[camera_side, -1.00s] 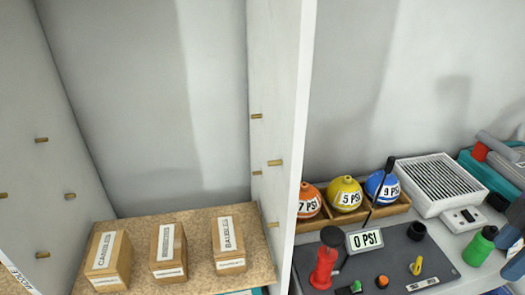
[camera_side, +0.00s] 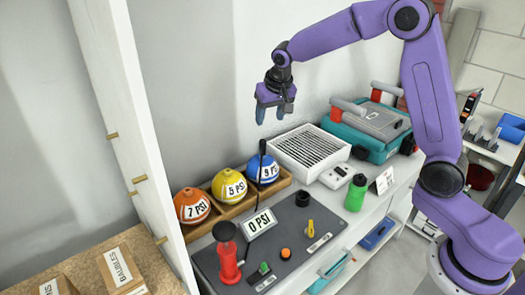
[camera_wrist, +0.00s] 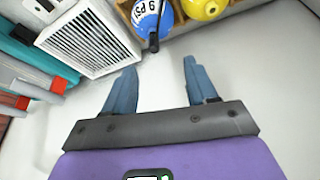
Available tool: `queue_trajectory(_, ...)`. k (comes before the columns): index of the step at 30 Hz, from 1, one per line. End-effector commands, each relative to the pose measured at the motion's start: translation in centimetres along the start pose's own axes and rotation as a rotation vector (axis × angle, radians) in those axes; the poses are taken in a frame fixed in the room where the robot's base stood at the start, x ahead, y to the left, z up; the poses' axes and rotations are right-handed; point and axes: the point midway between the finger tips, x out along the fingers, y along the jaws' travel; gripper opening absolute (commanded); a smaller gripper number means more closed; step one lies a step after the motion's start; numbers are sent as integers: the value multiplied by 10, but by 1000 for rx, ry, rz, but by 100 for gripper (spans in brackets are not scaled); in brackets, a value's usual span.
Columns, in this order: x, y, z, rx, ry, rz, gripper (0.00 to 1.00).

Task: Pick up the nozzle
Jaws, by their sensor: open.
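A thin black upright stick with a thicker black tip (camera_side: 262,147) stands behind the 0 PSI sign and in front of the blue ball; it looks like the nozzle, though I cannot tell for certain. Its tip also shows in the wrist view (camera_wrist: 154,42), against the blue ball. My gripper (camera_side: 274,108) is open and empty, fingers pointing down, above the level of the tip in the side view. In the wrist view my gripper (camera_wrist: 158,72) has its blue fingers apart, with the tip beyond them near the top edge. How the stick joins its base is unclear.
Orange, yellow and blue (camera_side: 262,169) labelled balls sit in a wooden tray (camera_side: 282,183). A 0 PSI sign (camera_side: 260,222), red pump (camera_side: 228,262) and small parts stand on a grey mat (camera_side: 205,262). A white vented box (camera_side: 308,148) and teal case (camera_side: 350,143) lie right. A white partition stands left.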

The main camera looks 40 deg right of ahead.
Motion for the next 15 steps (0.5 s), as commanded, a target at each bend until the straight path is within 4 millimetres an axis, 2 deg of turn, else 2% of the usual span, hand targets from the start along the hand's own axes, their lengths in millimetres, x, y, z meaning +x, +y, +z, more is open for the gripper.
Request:
queue_trajectory(1,5,5,-9,35,8,9,57)
queue_trajectory(5,12,14,-22,85,21,21,57)
queue_trajectory(10,28,16,-25,98,22,26,57)
queue_trajectory(15,59,17,-26,96,21,26,57)
